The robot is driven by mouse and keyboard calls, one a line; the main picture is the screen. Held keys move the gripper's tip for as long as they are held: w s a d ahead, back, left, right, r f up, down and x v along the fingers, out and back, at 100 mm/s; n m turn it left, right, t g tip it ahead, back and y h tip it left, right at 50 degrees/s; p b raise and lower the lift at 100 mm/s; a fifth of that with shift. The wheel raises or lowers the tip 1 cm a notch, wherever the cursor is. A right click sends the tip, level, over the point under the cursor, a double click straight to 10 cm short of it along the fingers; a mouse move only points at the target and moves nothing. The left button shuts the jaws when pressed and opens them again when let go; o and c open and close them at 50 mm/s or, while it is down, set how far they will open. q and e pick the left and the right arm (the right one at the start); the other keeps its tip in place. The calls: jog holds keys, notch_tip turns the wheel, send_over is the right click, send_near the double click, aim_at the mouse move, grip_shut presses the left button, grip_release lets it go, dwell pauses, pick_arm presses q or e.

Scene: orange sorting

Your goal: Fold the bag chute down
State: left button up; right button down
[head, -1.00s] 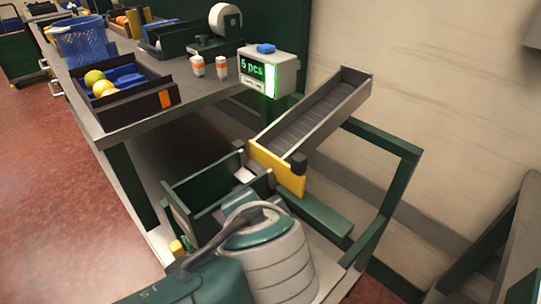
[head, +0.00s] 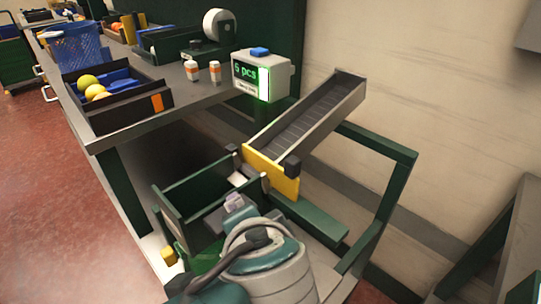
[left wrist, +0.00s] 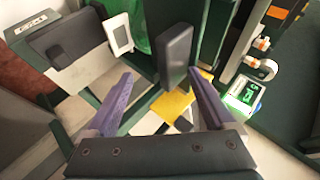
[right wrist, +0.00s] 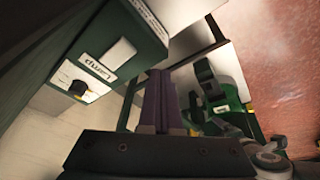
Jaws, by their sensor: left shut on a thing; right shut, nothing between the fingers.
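A grey chute (head: 330,105) with a yellow end plate (head: 271,172) slopes up to the right in the head view. The plate also shows in the left wrist view (left wrist: 172,106). Below it stands a dark green box-like frame (head: 175,212) with green material inside. My left gripper (head: 235,203) is over this frame, mostly hidden by its arm. In the left wrist view its purple fingers (left wrist: 163,77) stand apart, shut on a dark block-shaped handle (left wrist: 175,55); what that belongs to is unclear. My right gripper (right wrist: 160,80) is shut and empty.
A scale display (head: 262,75) reading "5 pcs" stands at the bench edge (head: 165,115), beside two small bottles (head: 203,71). A fruit tray (head: 115,100) is at left. A green rail frame (head: 390,200) encloses the right. A labelled box (right wrist: 100,50) is near my right gripper.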

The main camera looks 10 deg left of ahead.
pick_arm(q)
jog(key=shift+s+a+f, duration=0.25)
jog(key=shift+a+f, duration=0.15)
jog(key=shift+f, duration=0.05)
jog(key=shift+s+a+f, duration=0.2)
jog(key=shift+a+f, duration=0.15)
jog(key=shift+f, duration=0.1)
pick_arm(e)
jog(key=shift+f, duration=0.1)
pick_arm(q)
jog(key=shift+d+r+p, duration=0.1)
jog(key=shift+r+p, duration=0.2)
jog(key=shift+r, duration=0.05)
pick_arm(e)
jog(key=shift+w+r, duration=0.25)
pick_arm(q)
jog(key=w+d+p+v, duration=0.1)
jog(key=p+v, duration=0.2)
jog(key=v, duration=0.7)
jog(key=shift+r, duration=0.5)
pick_arm(e)
notch_tip(320, 180, up, 3)
jog(key=shift+a+r, duration=0.1)
pick_arm(q)
jog(key=shift+d, duration=0.1)
